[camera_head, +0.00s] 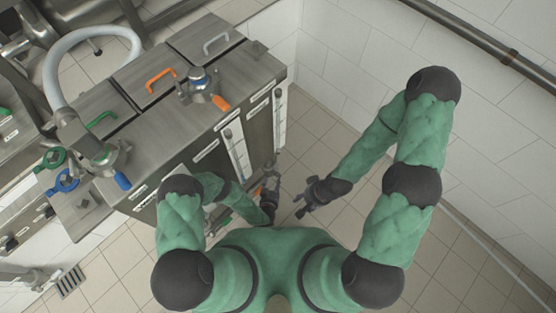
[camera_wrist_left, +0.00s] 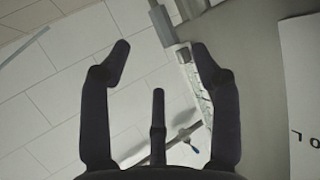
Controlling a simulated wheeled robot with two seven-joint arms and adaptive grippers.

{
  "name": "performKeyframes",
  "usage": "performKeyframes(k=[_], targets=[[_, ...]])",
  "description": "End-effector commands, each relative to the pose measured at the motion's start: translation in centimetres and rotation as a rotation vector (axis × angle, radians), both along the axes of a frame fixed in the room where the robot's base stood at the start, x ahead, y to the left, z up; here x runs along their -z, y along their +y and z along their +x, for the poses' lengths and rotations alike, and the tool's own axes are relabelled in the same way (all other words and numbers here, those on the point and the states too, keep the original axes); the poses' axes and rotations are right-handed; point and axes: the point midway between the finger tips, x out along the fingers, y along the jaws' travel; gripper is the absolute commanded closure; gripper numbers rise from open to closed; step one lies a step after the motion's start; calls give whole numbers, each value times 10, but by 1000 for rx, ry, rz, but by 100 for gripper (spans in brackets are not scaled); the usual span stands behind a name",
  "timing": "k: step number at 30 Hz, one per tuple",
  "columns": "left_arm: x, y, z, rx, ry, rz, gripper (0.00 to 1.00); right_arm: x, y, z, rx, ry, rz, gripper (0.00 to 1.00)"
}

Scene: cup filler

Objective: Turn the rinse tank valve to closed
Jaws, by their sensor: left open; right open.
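I cannot read which tank is the rinse tank. On the steel unit, one fitting with an orange lever (camera_head: 220,102) sits on top, and another with a blue lever (camera_head: 123,181) sits at the lower left. My left gripper (camera_head: 272,180) is beside the unit's front, near a small orange part (camera_head: 257,192), partly hidden by my arm. In the left wrist view my left gripper (camera_wrist_left: 160,60) is open and empty; a small blue-handled part (camera_wrist_left: 187,133) shows beyond its fingers. My right gripper (camera_head: 302,208) is open and empty, right of the left one.
The steel unit (camera_head: 160,125) has lids with orange (camera_head: 160,78), green (camera_head: 102,118) and grey (camera_head: 216,42) handles. Green (camera_head: 52,158) and blue (camera_head: 62,181) wheels sit at its left. A white wall (camera_head: 340,60) stands at right. Tiled floor (camera_head: 310,130) is clear between.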

Motion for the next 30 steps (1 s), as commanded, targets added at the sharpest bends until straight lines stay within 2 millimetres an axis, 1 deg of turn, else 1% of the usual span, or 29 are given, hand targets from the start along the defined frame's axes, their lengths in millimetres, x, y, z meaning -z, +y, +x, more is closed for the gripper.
performKeyframes(k=[4, 8, 15, 21, 24, 30], targets=[[2, -2, 3, -1, -15, 6, 37, 2, 0, -1, -1, 2, 0, 56], [9, -5, 16, 2, -16, 6, 37, 8, 0, -1, -1, 2, 0, 56], [26, -12, 56, 0, -16, 5, 37, 26, 0, -1, -1, 2, 0, 56], [37, -17, 81, 0, -13, 4, 37, 38, 0, -1, -1, 2, 0, 56], [40, -19, 90, 0, -13, 4, 37, 41, 0, -1, -1, 2, 0, 56], [41, -20, 97, 0, -12, 4, 37, 43, 0, -1, 0, 1, 0, 56]])
